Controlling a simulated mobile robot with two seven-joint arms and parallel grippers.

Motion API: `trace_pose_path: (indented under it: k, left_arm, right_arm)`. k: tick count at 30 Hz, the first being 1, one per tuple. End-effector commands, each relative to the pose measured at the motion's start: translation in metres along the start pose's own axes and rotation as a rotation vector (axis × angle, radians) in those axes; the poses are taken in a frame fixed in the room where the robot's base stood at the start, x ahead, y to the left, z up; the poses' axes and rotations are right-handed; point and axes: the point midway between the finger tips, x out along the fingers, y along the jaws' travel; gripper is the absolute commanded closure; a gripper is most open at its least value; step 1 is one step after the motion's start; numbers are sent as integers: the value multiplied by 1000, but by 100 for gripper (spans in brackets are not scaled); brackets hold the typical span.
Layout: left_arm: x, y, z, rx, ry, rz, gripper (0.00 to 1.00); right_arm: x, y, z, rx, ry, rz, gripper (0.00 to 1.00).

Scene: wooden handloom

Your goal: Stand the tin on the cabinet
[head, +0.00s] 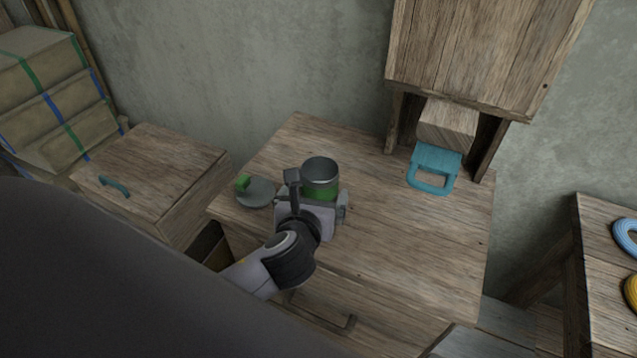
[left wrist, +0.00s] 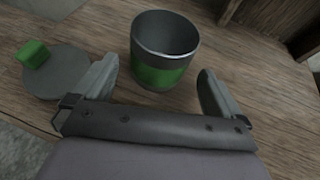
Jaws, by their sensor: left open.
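The tin (head: 320,183) is a grey open-topped cylinder with a green band, upright on a wooden worktop (head: 420,240). In the left wrist view the tin (left wrist: 163,55) stands just ahead of the fingers, its mouth facing up. My left gripper (head: 317,196) is open behind the tin, with one finger to either side in the wrist view (left wrist: 157,88); I cannot tell if a finger touches it. A round grey lid with a green knob (head: 255,192) lies left of the tin. A low wooden cabinet (head: 158,170) with a teal handle stands to the left. My right gripper is not in view.
A wooden box (head: 480,50) overhangs the worktop's back, with a wooden block (head: 447,124) and teal handle (head: 433,171) beneath. Strapped bundles (head: 50,95) stand far left. Coils (head: 626,236) lie on a right-hand table. The worktop right of the tin is clear.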

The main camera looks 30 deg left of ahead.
Motion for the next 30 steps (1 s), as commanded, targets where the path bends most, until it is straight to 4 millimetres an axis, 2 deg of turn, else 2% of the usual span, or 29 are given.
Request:
trace_pose_path:
  k: [1,6,11,30]
  left_arm:
    - [-12,0,1,1,1,-2,0]
    - [-44,0,1,1,2,-2,0]
    - [-62,0,0,1,0,-1,0]
    - [-66,0,0,0,-1,0,0]
  right_arm:
    - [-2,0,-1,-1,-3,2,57]
    - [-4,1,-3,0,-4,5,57]
    - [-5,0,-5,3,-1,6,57]
    - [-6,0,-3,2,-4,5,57]
